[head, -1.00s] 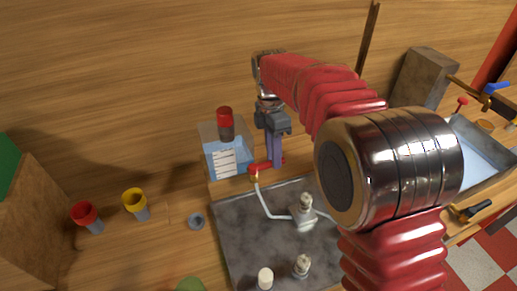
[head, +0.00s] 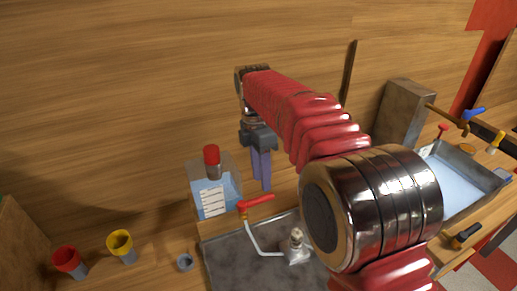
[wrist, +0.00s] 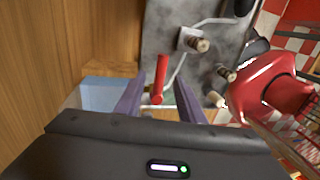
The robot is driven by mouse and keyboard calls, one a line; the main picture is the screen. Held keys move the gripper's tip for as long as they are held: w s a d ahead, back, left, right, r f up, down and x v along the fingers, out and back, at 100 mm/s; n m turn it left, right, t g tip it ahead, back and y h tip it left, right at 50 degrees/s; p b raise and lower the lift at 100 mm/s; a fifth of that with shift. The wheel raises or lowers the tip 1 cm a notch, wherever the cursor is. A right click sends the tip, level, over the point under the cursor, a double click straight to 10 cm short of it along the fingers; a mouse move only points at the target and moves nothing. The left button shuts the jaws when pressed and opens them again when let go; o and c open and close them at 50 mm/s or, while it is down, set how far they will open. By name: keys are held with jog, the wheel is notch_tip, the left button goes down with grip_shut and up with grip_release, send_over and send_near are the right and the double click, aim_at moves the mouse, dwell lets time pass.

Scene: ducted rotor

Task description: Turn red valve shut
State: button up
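The red valve handle (head: 257,202) sits on a brass fitting at the end of a white pipe (head: 255,237), beside the grey slab. In the head view the handle points right and slightly up. My gripper (head: 262,188) is open and empty, its purple fingers pointing down just above and behind the handle. In the wrist view the red handle (wrist: 161,75) shows between the two spread fingers of my gripper (wrist: 158,98), nearer the left one. I see no finger closed on it; whether one touches it I cannot tell.
A clear tank (head: 228,185) with blue liquid and a red-capped bottle (head: 212,160) stands close left of my gripper. Red (head: 68,262) and yellow (head: 121,246) funnels stand further left. A metal basin (head: 462,180) lies at right. A wooden wall rises behind.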

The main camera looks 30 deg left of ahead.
notch_tip(320, 180, up, 8)
jog(key=w+a, duration=0.1)
jog(key=shift+a, duration=0.15)
jog(key=shift+r, duration=0.1)
dwell(0.7)
notch_tip(320, 180, down, 6)
jog(key=m, duration=0.7)
jog(key=d+m+t+y, duration=0.2)
jog(key=d+m, duration=0.6)
jog(key=d, duration=0.4)
jog(key=s+d+m+t, duration=0.1)
jog(key=s+d+m, duration=0.3)
jog(key=d, duration=0.6)
jog(key=s+d+r+m+t, duration=0.1)
jog(key=s+d+m, duration=0.3)
jog(key=s+d, duration=0.4)
jog(key=s+d+r+m+t, duration=0.1)
jog(key=s+d+m+t, duration=0.2)
jog(key=d, duration=1)
jog(key=shift+s+m, duration=1.1)
jog(key=shift+s, duration=0.35)
